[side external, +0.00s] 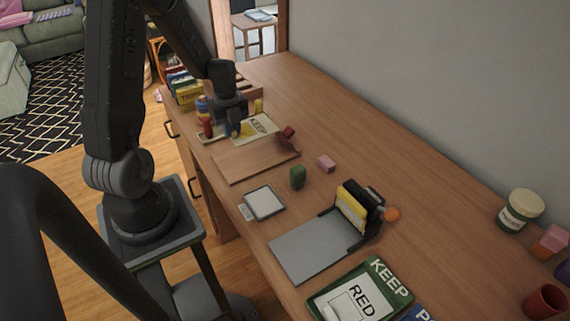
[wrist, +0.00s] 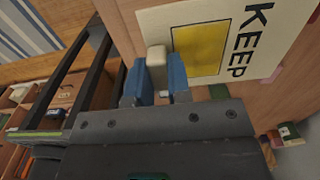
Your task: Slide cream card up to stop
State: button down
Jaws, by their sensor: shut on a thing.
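The cream card (side external: 269,124), printed KEEP with a yellow square, lies flat near the far part of the desk. It also shows in the wrist view (wrist: 279,57). My gripper (side external: 235,131) is low over the card's left end. In the wrist view my gripper (wrist: 157,81) has its blue fingertips shut on a small cream knob (wrist: 157,56) at the card's edge. Whether the knob is fixed to the card is unclear. A brown board (side external: 255,161) lies nearer the camera, with a small dark red block (side external: 288,132) at its right corner. I cannot tell which part is the stop.
Bottles (side external: 203,107) and a yellow box (side external: 188,94) stand left of my gripper. A green block (side external: 298,177), a pink block (side external: 326,163), a grey plate (side external: 312,248) and a green KEEP tray (side external: 396,296) lie nearer the camera.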

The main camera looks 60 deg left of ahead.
notch_tip(320, 180, up, 5)
jog(key=shift+f, duration=0.15)
jog(key=shift+w+d+r, duration=0.2)
jog(key=shift+w+d, duration=0.1)
jog(key=shift+d, duration=0.25)
jog(key=w+d, duration=0.3)
jog(key=d, duration=0.6)
send_over(301, 251)
jog(key=s, duration=0.3)
jog(key=shift+s+f, duration=0.15)
jog(key=shift+f, duration=3.1)
jog(key=shift+s+f, duration=0.1)
jog(key=shift+f, duration=3.15)
jog(key=shift+w+f, duration=0.55)
jog(key=shift+f, duration=0.25)
jog(key=shift+w+f, duration=0.15)
jog(key=shift+w, duration=1.05)
